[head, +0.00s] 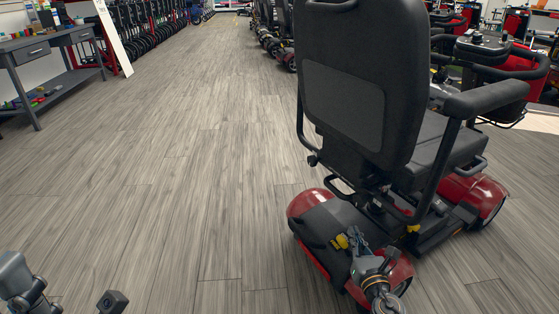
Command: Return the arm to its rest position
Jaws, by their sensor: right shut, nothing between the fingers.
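My right arm comes in from the bottom, and its gripper (353,240) is over the black rear deck of a red and black mobility scooter (345,95). The gripper is small and dark here. It is shut with nothing held. A yellow part (342,241) shows right beside the fingertips; I cannot tell whether the fingers touch it or the deck. Part of my left arm shows at the bottom left corner, but I make out no left gripper there.
The scooter's seat, armrest and red rear fenders crowd the right side. A grey workbench (50,45) with small coloured items stands at the far left. More scooters (275,35) line the back. The wood-plank floor in the middle and left is clear.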

